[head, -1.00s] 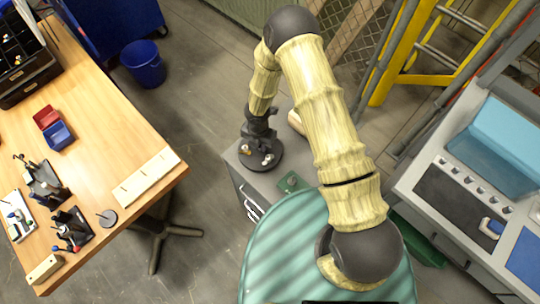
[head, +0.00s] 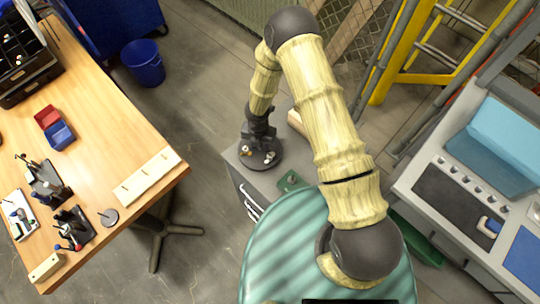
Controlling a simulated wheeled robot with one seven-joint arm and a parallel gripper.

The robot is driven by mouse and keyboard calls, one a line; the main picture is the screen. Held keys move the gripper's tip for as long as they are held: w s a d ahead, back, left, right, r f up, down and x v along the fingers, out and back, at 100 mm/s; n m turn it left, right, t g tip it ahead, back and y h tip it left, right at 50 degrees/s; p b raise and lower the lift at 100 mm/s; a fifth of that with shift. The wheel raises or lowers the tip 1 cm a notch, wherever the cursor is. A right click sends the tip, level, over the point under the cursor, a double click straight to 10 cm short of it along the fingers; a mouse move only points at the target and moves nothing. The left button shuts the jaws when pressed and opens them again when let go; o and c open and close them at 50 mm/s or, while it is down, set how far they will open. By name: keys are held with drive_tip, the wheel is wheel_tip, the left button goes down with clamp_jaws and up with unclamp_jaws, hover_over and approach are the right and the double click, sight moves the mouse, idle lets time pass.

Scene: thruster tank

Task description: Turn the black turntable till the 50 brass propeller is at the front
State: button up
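The black turntable (head: 272,164) is a round dark disc on top of the grey cabinet, below my gripper. Small pieces sit on it: a brass-coloured one (head: 246,152) at its left and pale or white ones (head: 269,156) at its right. They are too small to read any number, so I cannot tell which is the 50 propeller. My gripper (head: 258,142) points down over the turntable and hides its middle and far side. I cannot see the fingertips clearly, nor whether they are open or touching something.
The grey cabinet (head: 238,158) also bears a green plate (head: 290,182) near the turntable. A wooden table (head: 110,120) with trays and small tools stands at the left. A grey-blue workstation (head: 440,200) stands at the right, with a yellow ladder (head: 400,60) behind. A blue bin (head: 143,63) stands on the floor.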

drive_tip(key=shift+r+p, duration=3.75)
drive_tip(key=shift+r, duration=0.8)
drive_tip(key=w+d+r+m+t+b, duration=0.1)
drive_tip(key=d+r+m, duration=0.5)
drive_tip(key=r+m, duration=0.25)
drive_tip(key=d+r+m+b, duration=0.2)
drive_tip(key=d+r+m, duration=0.5)
drive_tip(key=r+m, duration=0.15)
drive_tip(key=s+d+r+m+t+b, duration=0.1)
drive_tip(key=s+d+r+m, duration=0.7)
drive_tip(key=m, duration=0.8)
wheel_tip(320, 180, up, 3)
drive_tip(key=shift+s+d+f+m+t+b, duration=0.1)
drive_tip(key=shift+s+d+m+t+b, duration=0.2)
drive_tip(key=shift+s, duration=0.95)
